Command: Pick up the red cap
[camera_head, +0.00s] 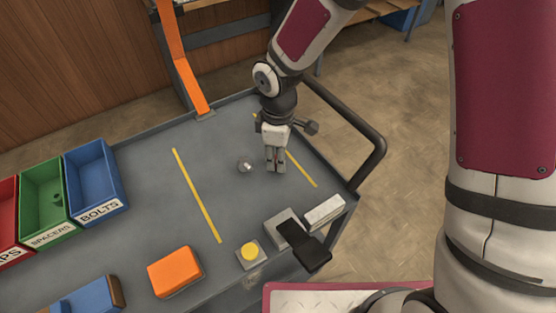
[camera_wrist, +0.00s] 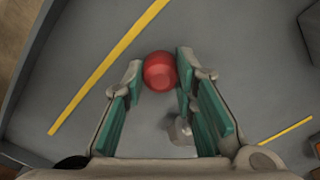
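The red cap (camera_wrist: 160,72) is round and glossy, between the fingertips in the wrist view. My gripper (camera_wrist: 160,75) has one finger against each side of it, with no clear gap showing on either side. In the head view my gripper (camera_head: 276,168) points down close to the grey table top, and only a speck of red shows between its fingers. The fingers hide most of the cap there. Whether the cap still touches the table cannot be told.
A small grey round part (camera_head: 245,166) lies just left of my gripper. Yellow lines (camera_head: 196,195) mark the grey table top. Blue (camera_head: 97,180) and green (camera_head: 43,205) bins stand left. An orange block (camera_head: 175,271), a yellow button (camera_head: 250,252) and a black handrail (camera_head: 372,160) are near the edges.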

